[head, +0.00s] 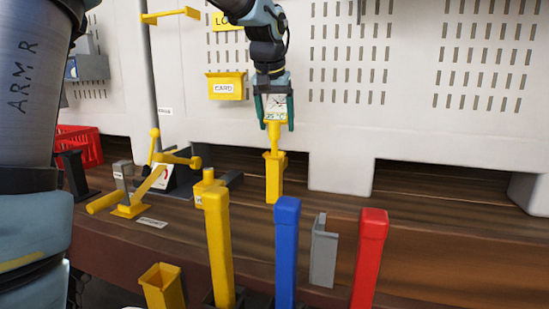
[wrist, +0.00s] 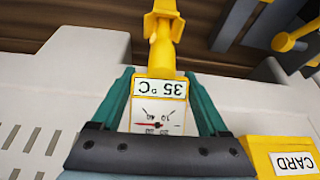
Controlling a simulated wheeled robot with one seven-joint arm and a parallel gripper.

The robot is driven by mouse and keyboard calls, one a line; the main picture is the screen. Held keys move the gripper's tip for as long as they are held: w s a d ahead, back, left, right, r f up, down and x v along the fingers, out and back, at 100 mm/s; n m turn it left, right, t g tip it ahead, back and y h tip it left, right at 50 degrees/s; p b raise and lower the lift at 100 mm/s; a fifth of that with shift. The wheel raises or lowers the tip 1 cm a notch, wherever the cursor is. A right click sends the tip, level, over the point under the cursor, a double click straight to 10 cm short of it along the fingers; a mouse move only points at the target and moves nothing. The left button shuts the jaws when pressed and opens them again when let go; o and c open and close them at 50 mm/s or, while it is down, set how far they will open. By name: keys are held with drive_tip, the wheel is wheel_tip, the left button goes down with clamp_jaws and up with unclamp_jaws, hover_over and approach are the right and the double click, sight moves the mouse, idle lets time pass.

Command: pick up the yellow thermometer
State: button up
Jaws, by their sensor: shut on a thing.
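The yellow thermometer (head: 275,133) has a white dial face with a needle and a label reading 35 °C. My gripper (head: 275,108) is shut on its head, one green finger on each side. The thermometer hangs upright below the gripper, and its lower end meets a yellow square holder (head: 273,180) behind the front posts. I cannot tell whether the tip is inside the holder or just above it. In the wrist view the dial (wrist: 158,115) sits between the two fingers, and the yellow stem (wrist: 162,58) runs up toward the holder.
A yellow card box (head: 226,87) is on the white perforated wall left of the gripper. Yellow (head: 218,245), blue (head: 287,250) and red (head: 370,255) posts stand at the front. A yellow lever mechanism (head: 150,180) is on the wooden bench at left, near a red crate (head: 80,146).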

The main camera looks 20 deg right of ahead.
clamp_jaws()
drive_tip(key=shift+r, duration=0.15)
idle(0.4)
